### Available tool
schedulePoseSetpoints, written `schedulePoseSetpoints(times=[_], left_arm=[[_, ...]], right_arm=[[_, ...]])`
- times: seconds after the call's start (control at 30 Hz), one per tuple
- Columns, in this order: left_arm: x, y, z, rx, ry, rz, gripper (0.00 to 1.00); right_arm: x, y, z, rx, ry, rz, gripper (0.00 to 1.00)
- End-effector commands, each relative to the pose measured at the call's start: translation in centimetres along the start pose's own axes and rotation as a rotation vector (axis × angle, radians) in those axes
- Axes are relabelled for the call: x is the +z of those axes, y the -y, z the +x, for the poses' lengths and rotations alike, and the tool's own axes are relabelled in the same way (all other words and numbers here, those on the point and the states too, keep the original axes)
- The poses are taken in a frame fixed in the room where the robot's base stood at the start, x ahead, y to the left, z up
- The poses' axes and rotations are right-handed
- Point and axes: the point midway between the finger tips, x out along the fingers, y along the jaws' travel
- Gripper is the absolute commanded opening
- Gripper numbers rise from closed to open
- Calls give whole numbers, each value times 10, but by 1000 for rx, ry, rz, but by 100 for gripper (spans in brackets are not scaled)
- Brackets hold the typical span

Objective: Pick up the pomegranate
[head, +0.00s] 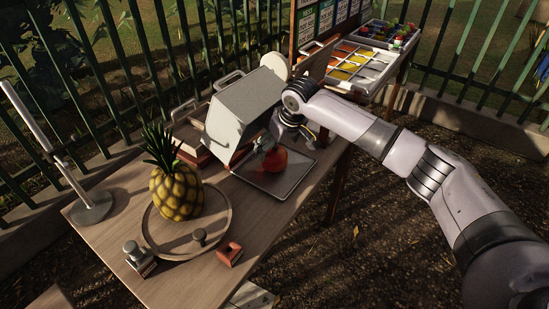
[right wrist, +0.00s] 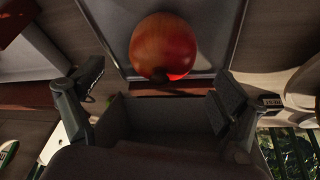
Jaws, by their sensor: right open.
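The pomegranate (head: 274,161) is a round red fruit on a flat grey tray (head: 290,183) on the wooden table. It also shows in the right wrist view (right wrist: 163,46), at the upper middle, beyond the fingertips. My right gripper (head: 262,142) is at the far side of the pomegranate, close to it and partly hidden by it in the head view. In the right wrist view its two fingers (right wrist: 158,92) are spread wide with nothing between them. I cannot tell whether a finger touches the fruit. My left gripper is not in view.
A pineapple (head: 177,192) stands on a round wooden tray (head: 154,239) at the left. A grey metal box (head: 238,112) leans behind the pomegranate. A metal stand (head: 91,207), a small metal weight (head: 139,258) and a red block (head: 229,254) are also on the table. A green fence runs behind.

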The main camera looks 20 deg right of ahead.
Motion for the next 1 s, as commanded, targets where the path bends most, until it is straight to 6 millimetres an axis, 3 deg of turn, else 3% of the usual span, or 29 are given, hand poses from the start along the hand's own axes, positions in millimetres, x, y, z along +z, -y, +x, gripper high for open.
schedulePoseSetpoints(times=[0.07, 0.17, 0.5, 0.73, 1.0], left_arm=[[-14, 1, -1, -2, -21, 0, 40], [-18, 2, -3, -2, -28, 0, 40], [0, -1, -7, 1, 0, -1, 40], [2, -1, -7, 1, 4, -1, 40], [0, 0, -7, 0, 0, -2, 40]], right_arm=[[1, 0, 4, 1, 1, -1, 91], [4, 0, 12, 1, 2, 0, 91], [11, 2, 54, 0, 1, 0, 91], [11, 2, 55, 0, 1, 0, 91], [11, 1, 55, 0, 0, 0, 74]])
